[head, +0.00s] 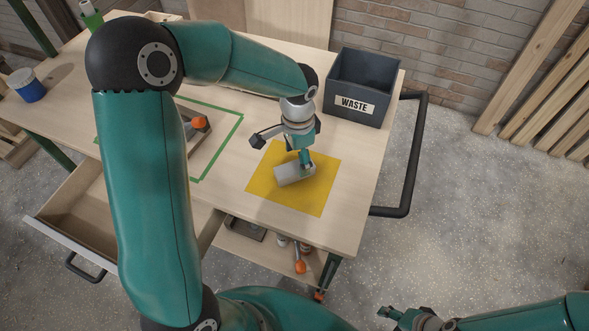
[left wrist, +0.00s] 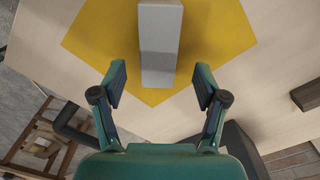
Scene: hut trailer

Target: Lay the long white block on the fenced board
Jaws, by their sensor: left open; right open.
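The long white block (head: 294,175) lies on a yellow square (head: 315,201) on the table, looking light grey. In the left wrist view the block (left wrist: 160,45) is ahead of and roughly centred between the fingers. My left gripper (head: 281,149) is open over the block; its fingers (left wrist: 161,88) stand apart on either side, not closed on it. My right gripper (head: 386,313) is open at the lower right, away from the table. A green outline (head: 222,146) holds a brown item (head: 200,134) with an orange part, partly hidden by my left arm; I cannot tell whether this is the fenced board.
A dark WASTE bin (head: 362,87) stands at the table's back right. A black handle (head: 412,150) runs along the right side. A drawer (head: 75,225) is open at the front left. A blue-and-white tub (head: 27,85) stands far left. Bare tabletop lies right of the yellow square.

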